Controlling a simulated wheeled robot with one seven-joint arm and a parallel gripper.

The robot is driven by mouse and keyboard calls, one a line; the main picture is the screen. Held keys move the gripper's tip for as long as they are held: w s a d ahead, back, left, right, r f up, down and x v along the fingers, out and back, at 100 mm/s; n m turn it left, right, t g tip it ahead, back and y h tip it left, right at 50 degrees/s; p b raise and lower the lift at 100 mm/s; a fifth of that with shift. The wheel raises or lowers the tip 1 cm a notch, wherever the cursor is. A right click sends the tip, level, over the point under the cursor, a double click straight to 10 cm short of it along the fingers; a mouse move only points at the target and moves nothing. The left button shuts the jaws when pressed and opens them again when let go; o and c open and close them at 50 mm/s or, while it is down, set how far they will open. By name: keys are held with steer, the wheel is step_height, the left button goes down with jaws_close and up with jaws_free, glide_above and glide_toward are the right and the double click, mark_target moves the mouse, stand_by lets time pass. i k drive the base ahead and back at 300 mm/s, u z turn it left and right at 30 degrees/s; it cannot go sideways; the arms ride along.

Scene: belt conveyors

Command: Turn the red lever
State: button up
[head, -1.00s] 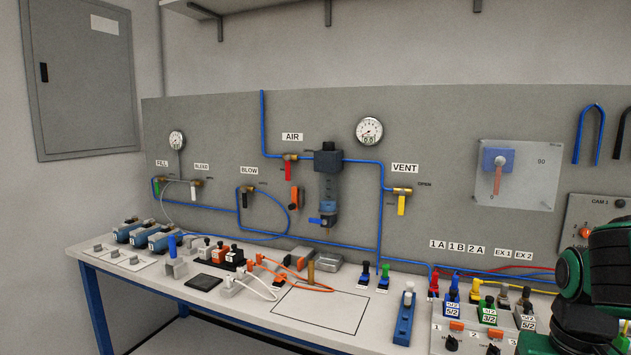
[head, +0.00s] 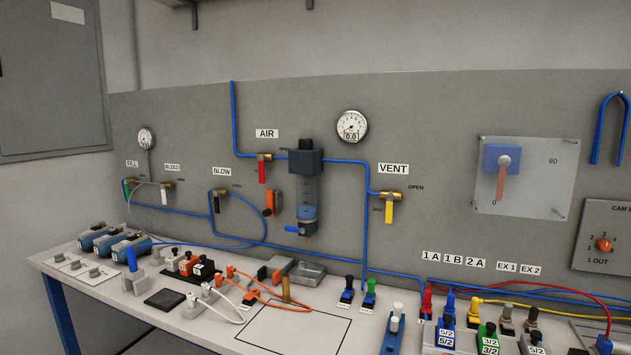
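A red lever (head: 262,171) hangs straight down from the brass valve under the AIR label on the grey back panel. A second, paler red lever (head: 501,184) hangs down from a blue block (head: 502,157) on a clear square plate, with its tip near the 0 mark; a 90 mark is at the upper right. Nothing touches either lever. My gripper is not in view.
A yellow lever (head: 389,211) hangs under VENT, right of a filter unit (head: 307,187). Blue tubing (head: 367,230) runs along the panel. The bench (head: 90,270) below carries connectors, cables and several coloured valves.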

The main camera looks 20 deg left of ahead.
mark_target(262, 158)
steer(key=k, duration=1)
steer(key=u, duration=0.7)
steer(key=i, duration=1)
